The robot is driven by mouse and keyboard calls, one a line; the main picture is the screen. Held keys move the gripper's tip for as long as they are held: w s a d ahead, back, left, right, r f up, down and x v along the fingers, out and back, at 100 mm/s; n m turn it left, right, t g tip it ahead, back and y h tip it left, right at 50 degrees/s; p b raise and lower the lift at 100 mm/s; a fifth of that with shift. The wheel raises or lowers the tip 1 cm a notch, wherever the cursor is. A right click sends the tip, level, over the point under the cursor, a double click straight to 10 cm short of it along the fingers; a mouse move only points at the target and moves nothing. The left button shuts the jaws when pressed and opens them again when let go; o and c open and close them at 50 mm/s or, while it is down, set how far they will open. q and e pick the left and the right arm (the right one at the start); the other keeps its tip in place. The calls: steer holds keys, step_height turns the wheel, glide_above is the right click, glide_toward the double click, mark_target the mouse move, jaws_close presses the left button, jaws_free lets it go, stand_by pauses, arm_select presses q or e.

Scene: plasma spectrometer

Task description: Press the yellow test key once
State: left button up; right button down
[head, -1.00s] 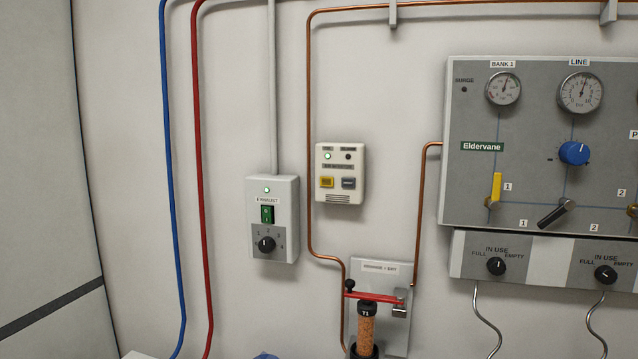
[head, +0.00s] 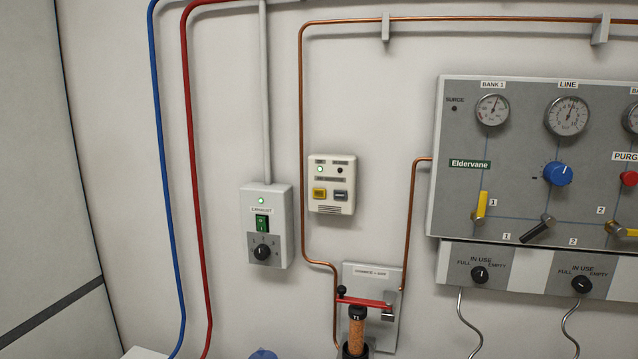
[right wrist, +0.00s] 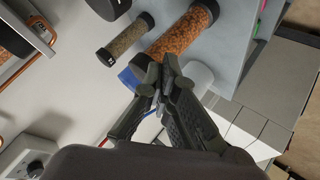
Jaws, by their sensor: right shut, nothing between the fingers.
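The yellow test key (head: 319,193) is a small square button on a cream wall unit (head: 332,184) in the middle of the head view. A grey key (head: 341,196) sits to its right, and a green lamp glows above it. Neither gripper shows in the head view. My right gripper (right wrist: 160,83) shows in the right wrist view with its fingertips together and nothing between them. The yellow key is not visible in that view, so its distance from the gripper cannot be told.
An exhaust switch box (head: 266,225) is left of the cream unit. A copper pipe (head: 303,130) runs close beside it. A gas panel (head: 510,150) stands at right. In the wrist view, orange-filled and brown-filled cylinders (right wrist: 181,34) (right wrist: 125,38) lie near the fingers.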

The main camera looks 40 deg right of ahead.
mark_target(319, 193)
steer(key=w+d+r+n+t+h+p, duration=0.1)
steer(key=w+d+r+n+t, duration=0.3)
steer(key=r, duration=0.7)
steer(key=w+d+r+m+t+h+p, duration=0.1)
steer(key=w+r+t+h, duration=0.1)
steer(key=w+r, duration=0.65)
steer(key=w+d+r+n+t+h+p, duration=0.1)
steer(key=w+d+r+n+t, duration=0.15)
steer(key=r, duration=1.05)
step_height(319, 193, up, 18)
steer(key=w+n+t+y, duration=0.1)
steer(key=w+n+t, duration=0.1)
steer(key=n+t, duration=0.3)
steer(key=shift+w+r+n+p, duration=0.2)
steer(key=shift+n+p, duration=0.15)
steer(key=shift+n, duration=0.5)
steer(key=shift+w+d+b, duration=1.15)
steer(key=shift+w+d, duration=0.25)
steer(key=shift+d, duration=0.3)
steer(key=shift+w+d+b, duration=1.15)
steer(key=shift+w+d, duration=0.25)
steer(key=shift+d, duration=0.25)
